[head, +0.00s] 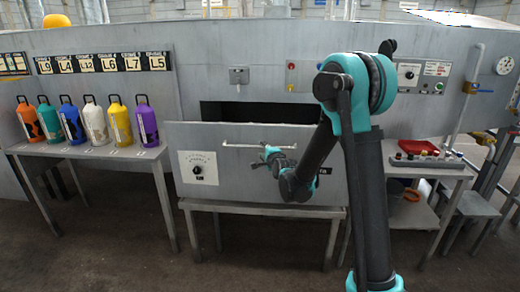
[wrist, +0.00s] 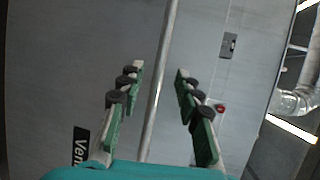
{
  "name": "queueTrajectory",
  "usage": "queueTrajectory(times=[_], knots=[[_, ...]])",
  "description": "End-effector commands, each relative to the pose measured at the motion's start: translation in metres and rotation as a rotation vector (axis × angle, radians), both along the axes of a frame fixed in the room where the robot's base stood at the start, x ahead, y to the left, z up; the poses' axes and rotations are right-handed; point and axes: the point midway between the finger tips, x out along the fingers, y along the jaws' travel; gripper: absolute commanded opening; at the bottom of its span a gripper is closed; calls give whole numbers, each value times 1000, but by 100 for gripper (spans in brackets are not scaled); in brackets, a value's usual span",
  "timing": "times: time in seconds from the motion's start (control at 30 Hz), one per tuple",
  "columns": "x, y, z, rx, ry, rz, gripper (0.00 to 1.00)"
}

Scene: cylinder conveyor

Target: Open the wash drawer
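The wash drawer's grey front panel (head: 235,182) is at the centre of the head view, with a dial plate (head: 198,168) on its left. A dark opening (head: 255,112) shows above the panel, in the machine wall behind it. A thin horizontal handle bar (head: 240,146) runs along the panel's upper part. My gripper (head: 268,153) is at the right half of this bar. In the wrist view, the bar (wrist: 163,75) passes between the two green-padded fingers of my gripper (wrist: 158,78). The fingers are spread, with clear space on both sides of the bar.
A table (head: 100,152) with several coloured bottles stands at left. A low metal stand (head: 262,208) is under the drawer panel. The floor in front is clear.

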Motion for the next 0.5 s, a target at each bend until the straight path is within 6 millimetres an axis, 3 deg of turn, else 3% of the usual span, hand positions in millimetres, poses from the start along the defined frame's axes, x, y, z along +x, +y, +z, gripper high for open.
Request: queueTrajectory(times=[0.2,0.5], knots=[[-37,-16,7,0,0,0,34],[-56,-24,11,0,0,0,34]])
